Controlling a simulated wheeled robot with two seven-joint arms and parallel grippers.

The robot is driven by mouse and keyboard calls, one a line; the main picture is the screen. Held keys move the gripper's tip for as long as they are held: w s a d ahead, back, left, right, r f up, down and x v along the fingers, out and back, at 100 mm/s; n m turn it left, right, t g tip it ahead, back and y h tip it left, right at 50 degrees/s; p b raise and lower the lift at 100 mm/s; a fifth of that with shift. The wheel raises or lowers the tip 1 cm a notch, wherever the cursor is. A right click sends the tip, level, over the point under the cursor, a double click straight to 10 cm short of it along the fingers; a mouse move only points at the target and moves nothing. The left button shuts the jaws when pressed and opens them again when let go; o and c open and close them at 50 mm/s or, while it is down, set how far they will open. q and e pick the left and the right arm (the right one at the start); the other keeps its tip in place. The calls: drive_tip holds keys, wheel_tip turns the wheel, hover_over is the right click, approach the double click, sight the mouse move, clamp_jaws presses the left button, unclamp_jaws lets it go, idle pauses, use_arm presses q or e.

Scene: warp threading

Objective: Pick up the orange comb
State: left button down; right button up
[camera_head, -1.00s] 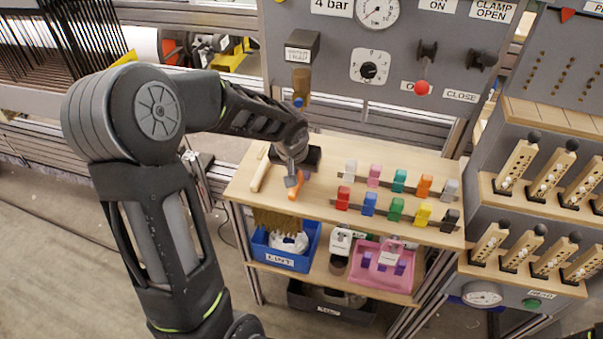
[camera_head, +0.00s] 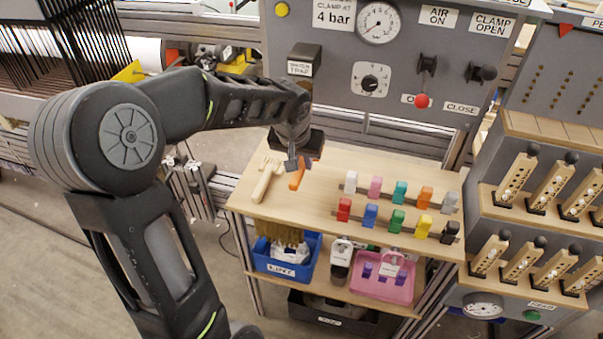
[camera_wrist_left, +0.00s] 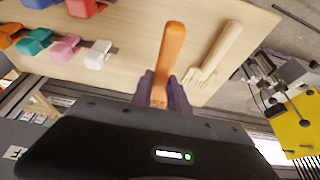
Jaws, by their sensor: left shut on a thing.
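The orange comb (camera_head: 296,180) is held at one end by my left gripper (camera_head: 293,163) over the left part of the wooden shelf (camera_head: 315,202). In the left wrist view the comb (camera_wrist_left: 171,52) points away from the gripper, its near end between the dark fingers (camera_wrist_left: 163,95), which are shut on it. It looks raised above the shelf, though the exact gap is hard to tell. The comb's gripped end is partly hidden. My right gripper is not in view.
A pale wooden comb-like tool (camera_head: 263,183) lies just left of the orange comb. Two rows of coloured clips (camera_head: 397,220) stand to the right. A grey panel (camera_head: 330,110) with gauge and knobs rises behind. A blue bin (camera_head: 285,267) and pink tray (camera_head: 383,285) sit below.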

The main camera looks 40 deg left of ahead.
use_arm(q)
drive_tip(key=shift+r, duration=1.15)
drive_tip(key=w+d+m+h+p, duration=0.1)
drive_tip(key=w+d+m+p, duration=0.1)
drive_tip(key=d, duration=1.5)
drive_tip(key=shift+w+d+r+m, duration=0.3)
drive_tip(key=shift+w+r+m, duration=0.15)
drive_tip(key=shift+w+m, duration=0.35)
drive_tip(key=shift+s, duration=0.15)
